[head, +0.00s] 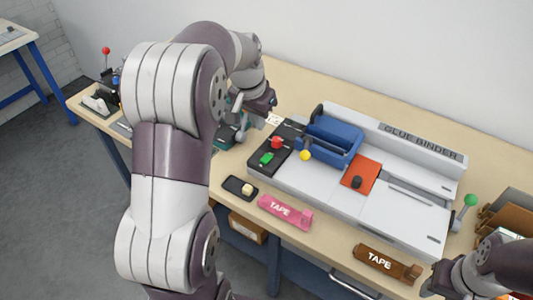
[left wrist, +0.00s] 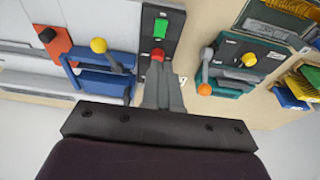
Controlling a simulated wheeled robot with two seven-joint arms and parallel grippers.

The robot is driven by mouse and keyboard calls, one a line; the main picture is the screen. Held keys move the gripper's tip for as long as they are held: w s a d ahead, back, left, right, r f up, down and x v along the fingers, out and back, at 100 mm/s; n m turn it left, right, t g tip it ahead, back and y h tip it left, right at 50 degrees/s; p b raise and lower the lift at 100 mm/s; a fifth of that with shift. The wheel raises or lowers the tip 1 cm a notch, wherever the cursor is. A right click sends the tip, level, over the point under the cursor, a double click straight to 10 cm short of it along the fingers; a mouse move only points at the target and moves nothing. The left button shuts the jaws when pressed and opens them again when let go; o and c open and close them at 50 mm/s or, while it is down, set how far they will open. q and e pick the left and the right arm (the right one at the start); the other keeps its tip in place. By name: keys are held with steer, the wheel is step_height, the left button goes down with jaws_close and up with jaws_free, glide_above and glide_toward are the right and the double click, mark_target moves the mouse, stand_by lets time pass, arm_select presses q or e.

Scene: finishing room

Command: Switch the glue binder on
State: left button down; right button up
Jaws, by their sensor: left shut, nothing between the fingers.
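The glue binder (head: 400,215) is a long white machine on the bench. Its black control panel (head: 292,133) at the left end carries a red button (head: 277,142) and a green button (head: 267,158). My left gripper (head: 268,103) is shut and empty, behind the panel in the head view. In the left wrist view the closed fingers (left wrist: 160,85) point at the red button (left wrist: 157,55), with the green button (left wrist: 160,28) just beyond. I cannot tell whether they touch. My right gripper (head: 432,282) is at the lower right; its finger opening is unclear.
A blue carriage (head: 330,140) with a yellow knob (head: 305,155) and an orange plate (head: 361,174) sit on the binder. Pink (head: 285,212) and brown (head: 386,263) tape dispensers and a small black tray (head: 240,188) lie in front. A teal device (left wrist: 240,62) stands beside the panel.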

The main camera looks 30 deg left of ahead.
mark_target(264, 160)
arm_select(q)
steer(key=x, duration=0.8)
steer(key=s+p+x, duration=0.1)
steer(key=x, duration=0.3)
steer(key=shift+w+f, duration=0.1)
steer(key=shift+f, duration=0.9)
steer(key=shift+f+b, duration=0.35)
steer(key=shift+s, duration=0.25)
steer(key=shift+r, duration=0.1)
